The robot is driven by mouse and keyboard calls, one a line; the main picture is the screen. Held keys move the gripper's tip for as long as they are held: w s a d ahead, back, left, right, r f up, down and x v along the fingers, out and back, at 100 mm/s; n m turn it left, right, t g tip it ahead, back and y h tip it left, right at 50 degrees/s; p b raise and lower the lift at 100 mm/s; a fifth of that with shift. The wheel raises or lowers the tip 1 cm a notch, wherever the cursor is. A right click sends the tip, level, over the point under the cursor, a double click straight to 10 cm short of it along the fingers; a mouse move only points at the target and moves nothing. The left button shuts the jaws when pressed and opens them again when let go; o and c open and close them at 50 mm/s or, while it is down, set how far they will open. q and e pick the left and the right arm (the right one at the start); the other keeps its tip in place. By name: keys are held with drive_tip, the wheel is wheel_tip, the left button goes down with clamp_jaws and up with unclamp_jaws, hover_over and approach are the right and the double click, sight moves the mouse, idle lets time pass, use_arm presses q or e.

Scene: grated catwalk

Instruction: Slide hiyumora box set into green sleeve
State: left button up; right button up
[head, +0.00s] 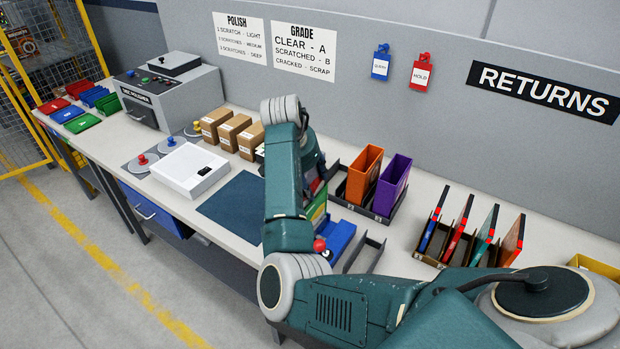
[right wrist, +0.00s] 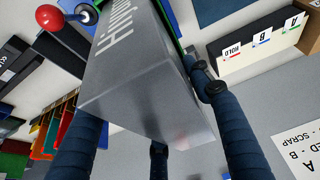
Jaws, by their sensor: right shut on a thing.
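The Hiyumora box set (right wrist: 140,75) is a grey box with white lettering, large in the right wrist view. My right gripper (right wrist: 150,60) is shut on it, with dark ribbed fingers around its sides. In the head view my own right arm hides most of the gripper and box. A green sleeve (head: 317,208) shows partly beside my arm, at the blue holder (head: 338,238). A thin green edge also shows beside the box in the right wrist view (right wrist: 178,35). How far the box is in the sleeve, if at all, cannot be told. My left gripper is not in view.
An orange sleeve (head: 364,174) and a purple sleeve (head: 391,186) stand in a dark rack behind. Several thin cases (head: 468,230) stand in a rack to the right. A white device (head: 190,170) and a clear dark mat (head: 236,207) lie left of my arm.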

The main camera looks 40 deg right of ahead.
drive_tip(key=shift+f, duration=0.55)
drive_tip(key=o, duration=2)
drive_tip(key=shift+c, duration=0.2)
wheel_tip(320, 180, up, 3)
drive_tip(key=p, duration=0.2)
drive_tip(key=shift+p, duration=0.4)
drive_tip(key=shift+r, duration=2.5)
drive_tip(key=shift+s+f, duration=0.1)
